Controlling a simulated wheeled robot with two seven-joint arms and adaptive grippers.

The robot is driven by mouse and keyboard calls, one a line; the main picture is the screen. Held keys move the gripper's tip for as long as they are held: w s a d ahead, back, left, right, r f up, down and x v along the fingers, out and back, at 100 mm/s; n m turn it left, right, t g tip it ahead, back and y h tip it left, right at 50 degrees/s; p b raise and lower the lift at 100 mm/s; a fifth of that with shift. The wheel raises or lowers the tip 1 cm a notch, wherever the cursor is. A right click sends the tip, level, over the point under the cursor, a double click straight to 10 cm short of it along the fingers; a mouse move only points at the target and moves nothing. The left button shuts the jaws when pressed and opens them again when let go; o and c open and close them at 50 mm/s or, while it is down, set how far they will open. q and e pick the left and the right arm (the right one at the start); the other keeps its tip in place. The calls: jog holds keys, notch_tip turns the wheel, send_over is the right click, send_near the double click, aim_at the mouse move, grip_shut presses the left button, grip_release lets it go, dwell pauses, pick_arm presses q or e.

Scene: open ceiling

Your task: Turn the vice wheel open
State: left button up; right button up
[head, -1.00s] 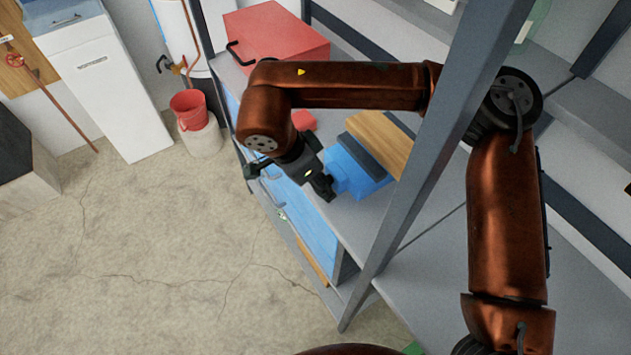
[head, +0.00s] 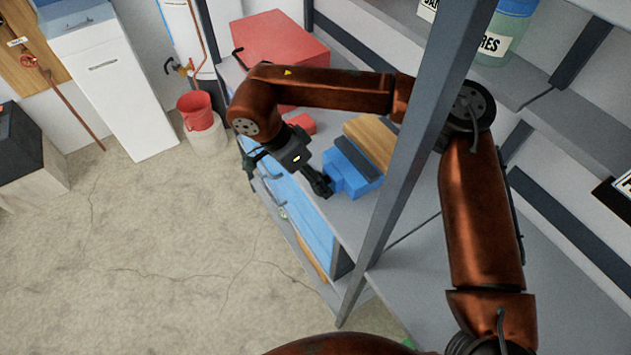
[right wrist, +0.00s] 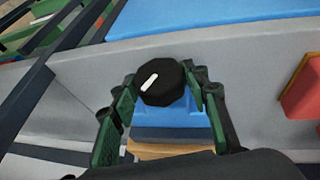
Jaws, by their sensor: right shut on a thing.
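The blue vice (head: 360,183) sits on the grey workbench, with a wooden block (head: 372,140) beside its dark jaw. Its wheel shows in the right wrist view as a black, many-sided knob (right wrist: 162,86) with a white mark slanting across its face. My right gripper (head: 322,188) is at the front of the vice, over the bench edge. In the right wrist view its green fingers (right wrist: 163,92) stand on both sides of the wheel and are shut on it. In the head view the wheel is mostly hidden by the gripper. My left gripper is not in view.
A grey upright post (head: 405,175) stands close to my right arm. A red toolbox (head: 280,40) and a small red object (head: 301,123) lie farther back on the bench. The floor in front is clear.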

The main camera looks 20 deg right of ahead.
jog(key=shift+s, duration=0.1)
dwell(0.3)
jog(key=o, duration=1.1)
jog(key=shift+r, duration=0.2)
jog(key=v, duration=1.1)
jog(key=shift+w+a+r, duration=0.2)
jog(key=shift+a, duration=0.05)
